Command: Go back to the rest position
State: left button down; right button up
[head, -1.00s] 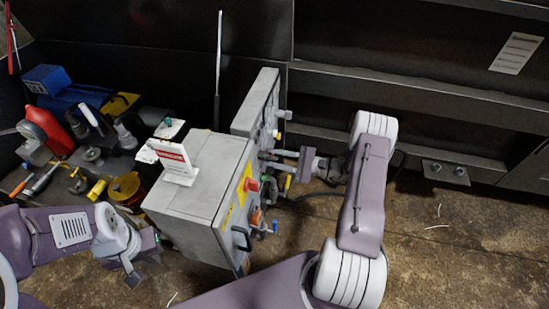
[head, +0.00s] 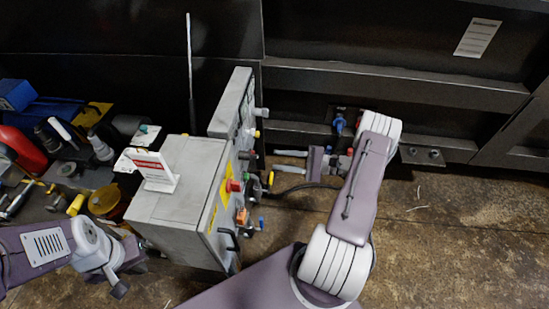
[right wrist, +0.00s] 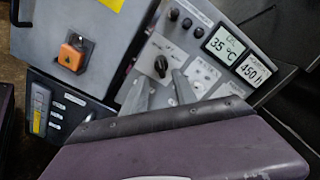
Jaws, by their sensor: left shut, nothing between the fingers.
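My left gripper (head: 120,289) is low at the left of the head view, in front of the grey cabinet (head: 180,215); it is shut and empty. My right gripper (head: 276,161) is right of the grey control panel (head: 231,105), pointing toward it, with a gap between them. Its two fingers are apart with nothing between them. In the right wrist view the fingers (right wrist: 160,88) stand apart in front of the panel, near a black selector knob (right wrist: 161,66).
The cabinet's side carries a red button (head: 233,186) and an orange switch (head: 242,216). A white sign (head: 155,170) stands on top. Tools and a red object (head: 22,148) crowd the left bench. Floor at right (head: 460,240) is clear.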

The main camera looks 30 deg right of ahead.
dwell(0.3)
jog(key=s+a+n+g+h, duration=0.9)
jog(key=s+a+n+g, duration=0.1)
jog(key=s+a+g, duration=0.3)
notch_tip(320, 180, up, 25)
jog(key=d+n+t+h+p, duration=0.1)
jog(key=n+t+h+p, duration=0.2)
jog(key=p, duration=1.9)
jog(key=n+h, duration=0.2)
jog(key=n, duration=0.1)
jog(key=shift+s, duration=0.15)
